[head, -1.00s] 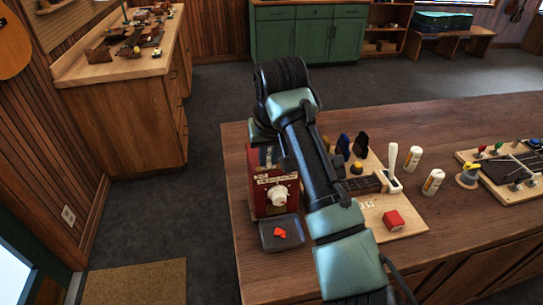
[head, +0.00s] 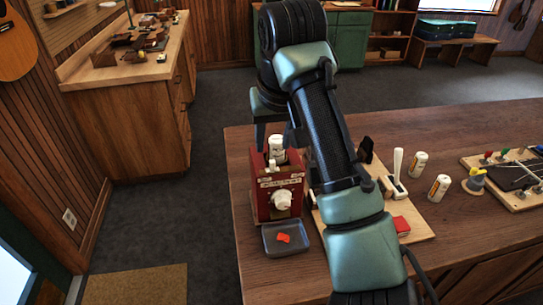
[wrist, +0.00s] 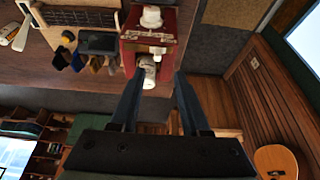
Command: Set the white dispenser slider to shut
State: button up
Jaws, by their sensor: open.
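A red dispenser box (head: 278,210) stands at the left end of the wooden counter, with a white round knob (head: 282,199) on its front. Above the knob is a pale labelled strip, with a small white piece that looks like the slider (head: 272,165) at its upper edge; it also shows in the wrist view (wrist: 158,50). Its setting is too small to read. A white cylinder (head: 277,148) rises at the dispenser's top. My gripper (head: 276,143) is open and empty above and behind the dispenser top; in the wrist view its fingers (wrist: 158,78) point towards the cylinder and slider.
A grey tray (head: 270,246) with red picks lies before the dispenser. My arm crosses over a light wooden board (head: 421,231) on the right. White bottles (head: 418,164) and a board with coloured knobs stand farther right.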

jog(key=v, duration=0.5)
jog(key=shift+r, duration=0.2)
